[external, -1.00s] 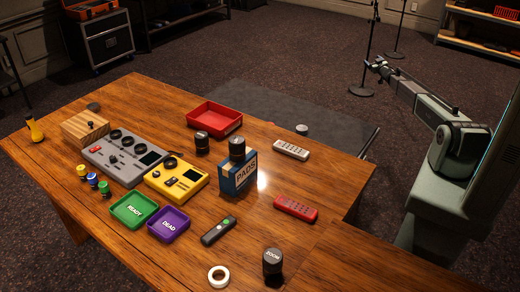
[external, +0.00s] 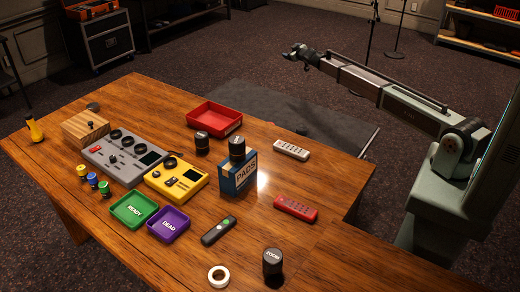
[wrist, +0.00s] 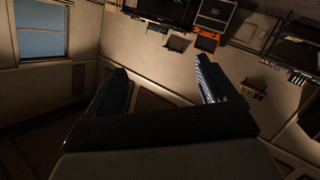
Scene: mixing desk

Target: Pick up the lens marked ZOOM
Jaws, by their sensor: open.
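The lens marked ZOOM (external: 272,264) is a black cylinder standing upright near the front edge of the desk in the external view. Two similar black lenses show: one (external: 202,143) stands on the desk near the red tray, and another (external: 237,148) stands on top of the blue PADS box. Any marks on those two cannot be read. My gripper (external: 298,51) is raised beyond the desk's far right side, far from the ZOOM lens. In the wrist view my gripper (wrist: 162,88) is open and empty, facing the room and walls; no lens shows there.
The blue PADS box (external: 238,178), red remote (external: 296,208), white remote (external: 291,150), grey-green handheld device (external: 219,230) and white tape ring (external: 210,275) lie around the desk's right half. A green tray (external: 120,215) and purple tray (external: 158,228) sit left. Bare wood surrounds the ZOOM lens.

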